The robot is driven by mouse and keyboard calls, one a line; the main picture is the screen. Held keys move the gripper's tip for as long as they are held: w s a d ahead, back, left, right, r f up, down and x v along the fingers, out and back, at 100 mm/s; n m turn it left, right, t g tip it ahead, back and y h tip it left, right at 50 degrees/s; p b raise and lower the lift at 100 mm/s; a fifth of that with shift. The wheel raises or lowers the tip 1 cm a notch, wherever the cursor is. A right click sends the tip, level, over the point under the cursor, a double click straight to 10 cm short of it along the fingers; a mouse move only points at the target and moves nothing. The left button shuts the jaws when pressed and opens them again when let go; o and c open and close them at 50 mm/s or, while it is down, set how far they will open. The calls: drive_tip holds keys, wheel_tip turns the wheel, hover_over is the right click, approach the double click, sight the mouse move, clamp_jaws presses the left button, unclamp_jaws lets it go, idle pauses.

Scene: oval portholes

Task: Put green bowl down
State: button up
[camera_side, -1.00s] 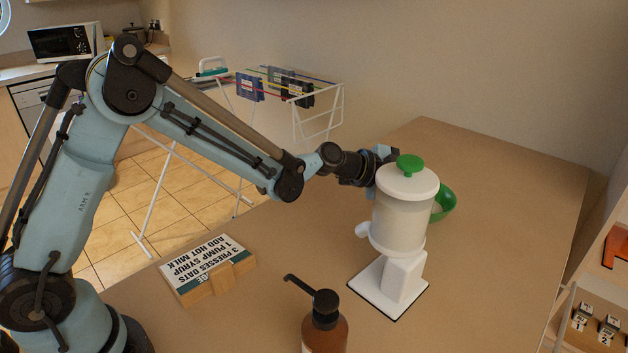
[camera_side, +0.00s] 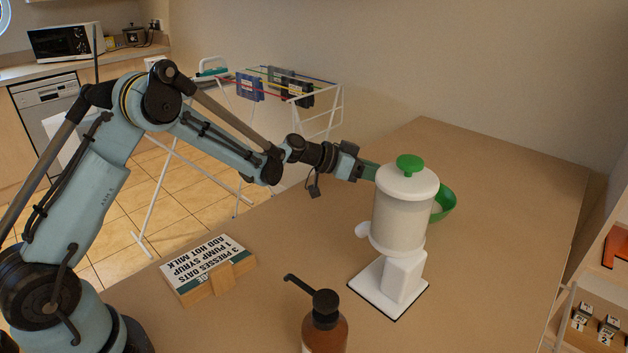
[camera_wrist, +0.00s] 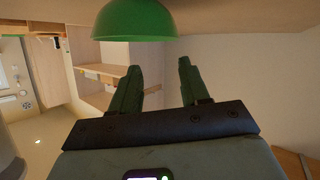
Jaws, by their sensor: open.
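The green bowl (camera_side: 446,203) shows behind the oat dispenser in the side view, which hides its left part. Whether its base touches the counter is hidden. It also shows in the wrist view (camera_wrist: 136,20) at the top, beyond my fingertips, and not between them. My gripper (camera_wrist: 157,72) is open and empty, with its two green fingers apart. In the side view my gripper (camera_side: 368,171) is left of the bowl, with its fingertips hidden behind the dispenser.
The white oat dispenser (camera_side: 404,212) with a green knob stands in front of the bowl. A brown pump bottle (camera_side: 325,325) is at the front, and a wooden recipe sign (camera_side: 208,268) lies left. The counter (camera_side: 500,220) is clear to the right. A shelf (camera_side: 590,318) stands at the right edge.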

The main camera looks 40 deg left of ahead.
drive_tip(key=shift+w+d+f+n, duration=0.35)
drive_tip(key=shift+w+d+f, duration=0.4)
drive_tip(key=shift+w, duration=0.8)
drive_tip(key=shift+w+d+f+n, duration=0.5)
drive_tip(key=shift+w+f, duration=0.4)
drive_tip(key=shift+w, duration=0.6)
drive_tip(key=shift+w+d+f+n, duration=0.25)
drive_tip(key=shift+w+d+f, duration=0.55)
drive_tip(key=shift+w, duration=0.75)
drive_tip(key=shift+a, duration=0.1)
clamp_jaws()
